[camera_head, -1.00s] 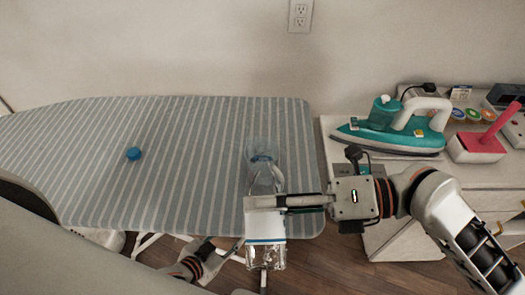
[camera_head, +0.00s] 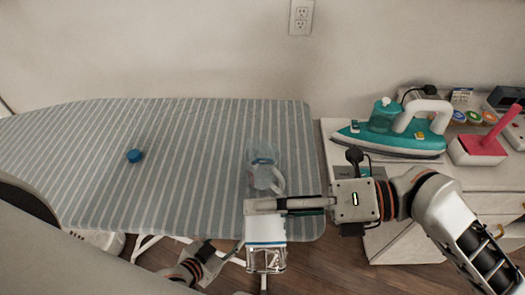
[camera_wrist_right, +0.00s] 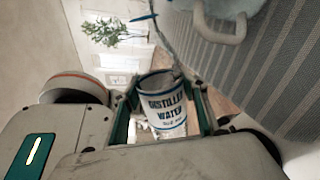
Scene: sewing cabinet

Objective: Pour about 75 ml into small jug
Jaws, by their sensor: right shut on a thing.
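A clear bottle with a white and blue "distilled water" label (camera_head: 265,229) is held in my right gripper (camera_head: 284,205), in front of the ironing board's edge. Its label also shows between the fingers in the right wrist view (camera_wrist_right: 166,108). The water level is unclear. My left gripper (camera_head: 228,252) is low and partly hidden.
A blue cap (camera_head: 134,156) lies on the striped ironing board (camera_head: 200,130), whose left part is clear. A teal iron (camera_head: 391,139) and a pink-topped item (camera_head: 482,144) stand on the white cabinet at the right.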

